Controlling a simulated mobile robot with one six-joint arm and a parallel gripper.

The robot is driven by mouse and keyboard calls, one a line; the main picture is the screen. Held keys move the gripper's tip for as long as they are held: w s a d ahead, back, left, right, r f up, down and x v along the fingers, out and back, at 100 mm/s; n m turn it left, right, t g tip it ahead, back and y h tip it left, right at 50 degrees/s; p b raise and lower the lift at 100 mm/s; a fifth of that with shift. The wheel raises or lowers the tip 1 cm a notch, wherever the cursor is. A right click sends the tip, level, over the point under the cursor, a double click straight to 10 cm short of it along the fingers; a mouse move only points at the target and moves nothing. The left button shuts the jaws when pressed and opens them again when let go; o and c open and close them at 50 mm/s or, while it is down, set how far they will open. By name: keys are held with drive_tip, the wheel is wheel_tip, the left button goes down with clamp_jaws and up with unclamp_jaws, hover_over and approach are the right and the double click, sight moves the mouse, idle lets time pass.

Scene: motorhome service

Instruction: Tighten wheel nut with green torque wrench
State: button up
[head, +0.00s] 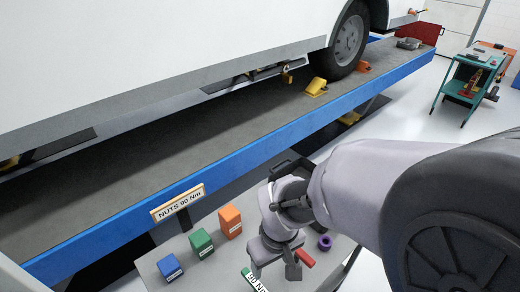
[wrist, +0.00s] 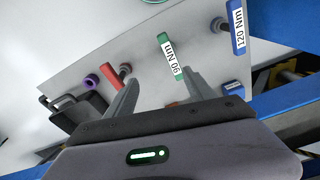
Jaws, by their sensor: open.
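The green torque wrench shows as a green handle with a white "90 Nm" label (head: 253,280), lying on the grey table. In the wrist view the green handle (wrist: 164,40) is just beyond the gap between my fingertips, slightly tilted. My gripper (head: 274,266) is open and empty above the table, also seen in the wrist view (wrist: 158,76). The handle is not between the jaws. I cannot tell how high my gripper is above it. The motorhome wheel (head: 349,42) is on the lift at the back; its nuts are too small to make out.
A red-handled tool (wrist: 80,76), a purple ring (wrist: 91,81) and a blue "120 Nm" wrench (wrist: 238,28) lie around the green one. Blue (head: 169,267), green (head: 201,242) and orange (head: 230,221) boxes and a "NUTS 90 Nm" sign (head: 178,203) line the table beside the blue lift edge (head: 240,166).

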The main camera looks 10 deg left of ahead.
sight(260, 289)
drive_tip(key=a+f+n+b, duration=0.1)
drive_tip(key=f, duration=0.4)
drive_tip(key=f+b, duration=0.1)
drive_tip(key=f, duration=0.4)
drive_tip(key=s+a+f+n+b, duration=0.1)
drive_tip(key=f, duration=0.4)
drive_tip(key=shift+a+f+n+g+h+b, duration=0.3)
drive_tip(key=shift+a+g, duration=0.05)
drive_tip(key=shift+g, duration=0.05)
drive_tip(key=f, duration=0.2)
drive_tip(key=f+b, duration=0.2)
drive_tip(key=f, duration=0.1)
drive_tip(key=shift+w+a+f, duration=0.3)
drive_tip(key=shift+w+a, duration=0.05)
drive_tip(key=shift+r, duration=0.15)
drive_tip(key=shift+c, duration=0.2)
clamp_jaws()
